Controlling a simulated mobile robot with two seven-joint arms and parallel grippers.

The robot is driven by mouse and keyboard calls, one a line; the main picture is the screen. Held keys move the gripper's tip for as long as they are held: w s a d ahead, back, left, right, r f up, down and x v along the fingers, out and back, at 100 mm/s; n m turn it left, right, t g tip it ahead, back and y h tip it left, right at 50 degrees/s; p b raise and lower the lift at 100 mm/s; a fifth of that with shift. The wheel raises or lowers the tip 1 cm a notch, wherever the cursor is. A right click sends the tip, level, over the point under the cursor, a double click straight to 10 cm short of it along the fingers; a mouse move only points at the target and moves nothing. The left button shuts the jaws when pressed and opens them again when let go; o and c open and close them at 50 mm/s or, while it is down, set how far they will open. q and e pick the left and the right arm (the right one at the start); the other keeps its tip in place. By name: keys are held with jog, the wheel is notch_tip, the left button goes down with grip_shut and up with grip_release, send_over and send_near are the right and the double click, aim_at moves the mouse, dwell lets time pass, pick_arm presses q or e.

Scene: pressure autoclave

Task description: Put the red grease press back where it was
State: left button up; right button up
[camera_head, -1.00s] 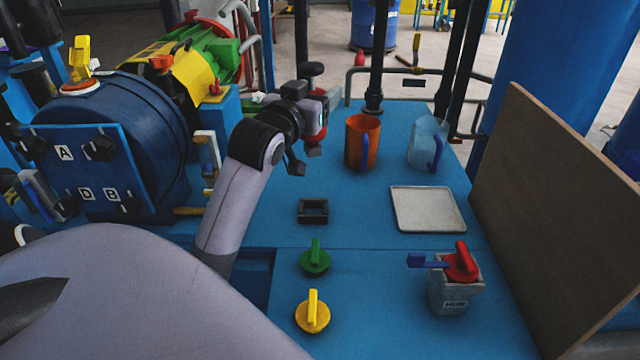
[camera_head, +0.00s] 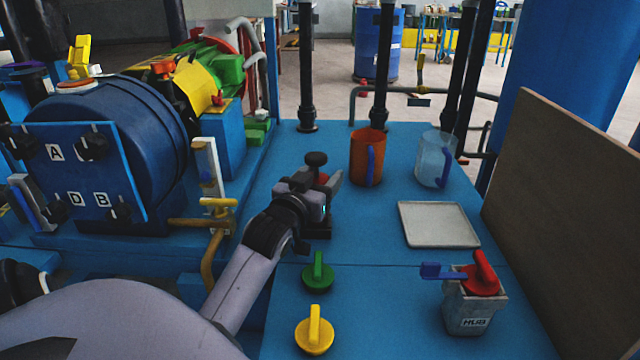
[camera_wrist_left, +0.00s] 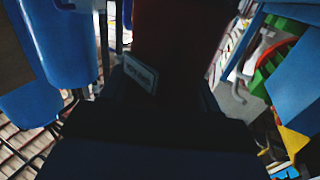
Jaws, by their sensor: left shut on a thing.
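My left gripper (camera_head: 328,190) is shut on the red grease press (camera_head: 322,179), mostly hidden behind the gripper in the head view. In the left wrist view the press (camera_wrist_left: 178,40) is a dark red body between the fingers, with a white label (camera_wrist_left: 140,74) beside it. The small black square holder (camera_head: 318,230) is on the blue table, just under the gripper and partly covered by it. I cannot tell whether the press touches the holder. My right gripper is not in view.
An orange mug (camera_head: 366,160), a clear jug (camera_head: 432,160) and a pale tray (camera_head: 438,224) stand behind and right. Green (camera_head: 317,275) and yellow (camera_head: 314,335) knobs are in front. The blue autoclave (camera_head: 120,150) is left.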

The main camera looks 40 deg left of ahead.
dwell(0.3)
pick_arm(q)
jog(key=o, duration=1.6)
jog(key=shift+f, duration=0.1)
jog(key=shift+c, duration=0.2)
jog(key=shift+r, duration=0.25)
jog(key=shift+s+d+f, duration=0.1)
jog(key=shift+s, duration=0.2)
jog(key=p+v, duration=0.2)
jog(key=v, duration=0.9)
jog(key=shift+s, duration=0.2)
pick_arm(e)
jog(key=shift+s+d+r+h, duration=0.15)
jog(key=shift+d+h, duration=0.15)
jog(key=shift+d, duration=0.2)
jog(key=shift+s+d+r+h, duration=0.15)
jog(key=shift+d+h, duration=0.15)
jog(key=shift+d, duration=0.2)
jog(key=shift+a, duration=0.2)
